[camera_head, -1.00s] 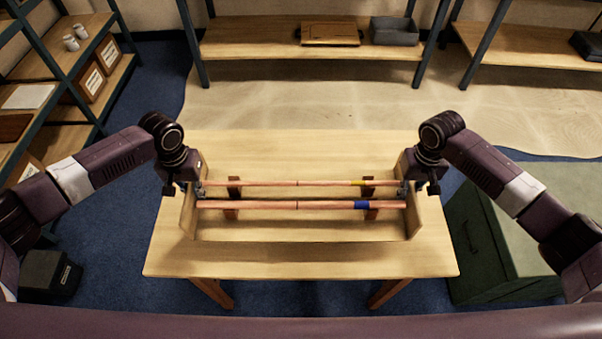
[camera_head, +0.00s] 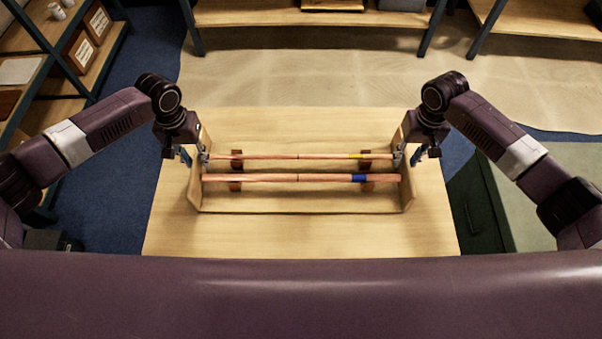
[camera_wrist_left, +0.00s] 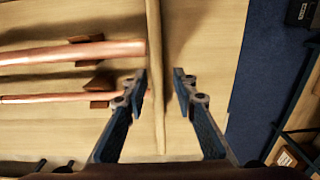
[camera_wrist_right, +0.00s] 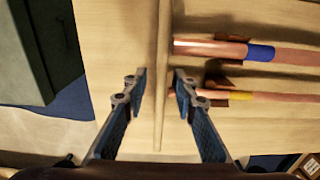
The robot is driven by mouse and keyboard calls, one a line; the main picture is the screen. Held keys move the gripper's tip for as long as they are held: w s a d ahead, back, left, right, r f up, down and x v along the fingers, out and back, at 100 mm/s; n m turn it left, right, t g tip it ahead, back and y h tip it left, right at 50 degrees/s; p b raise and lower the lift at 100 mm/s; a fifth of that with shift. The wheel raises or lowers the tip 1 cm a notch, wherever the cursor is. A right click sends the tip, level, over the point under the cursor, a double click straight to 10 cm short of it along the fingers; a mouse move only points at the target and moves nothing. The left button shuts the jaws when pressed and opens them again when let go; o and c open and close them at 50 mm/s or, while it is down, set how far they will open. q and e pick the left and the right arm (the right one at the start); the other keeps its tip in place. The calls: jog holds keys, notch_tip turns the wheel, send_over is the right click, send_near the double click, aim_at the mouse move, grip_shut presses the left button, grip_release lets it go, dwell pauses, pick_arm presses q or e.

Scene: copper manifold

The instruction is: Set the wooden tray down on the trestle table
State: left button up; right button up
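The wooden tray (camera_head: 300,202) appears to rest flat on the trestle table (camera_head: 300,235), with no gap visible under it. Two copper tubes lie across it on dark wooden supports, one with a blue band (camera_head: 359,178), one with a yellow band (camera_head: 356,156). My left gripper (camera_head: 195,155) is at the tray's left end wall; in the left wrist view its fingers stand apart on both sides of the wall (camera_wrist_left: 156,110), with gaps. My right gripper (camera_head: 408,155) straddles the right end wall the same way; the right wrist view shows gaps beside the wall (camera_wrist_right: 162,110).
Table top is bare around the tray. A green cabinet (camera_head: 500,195) stands close on the right. Shelving (camera_head: 60,75) with cans and boxes is at the left. A wooden bench (camera_head: 310,16) runs along the back.

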pick_arm(q)
notch_tip(320, 180, up, 11)
jog(key=shift+f, duration=0.1)
pick_arm(e)
jog(key=shift+r, duration=0.15)
pick_arm(q)
jog(key=shift+r, duration=0.55)
pick_arm(e)
notch_tip(320, 180, up, 12)
dwell(0.5)
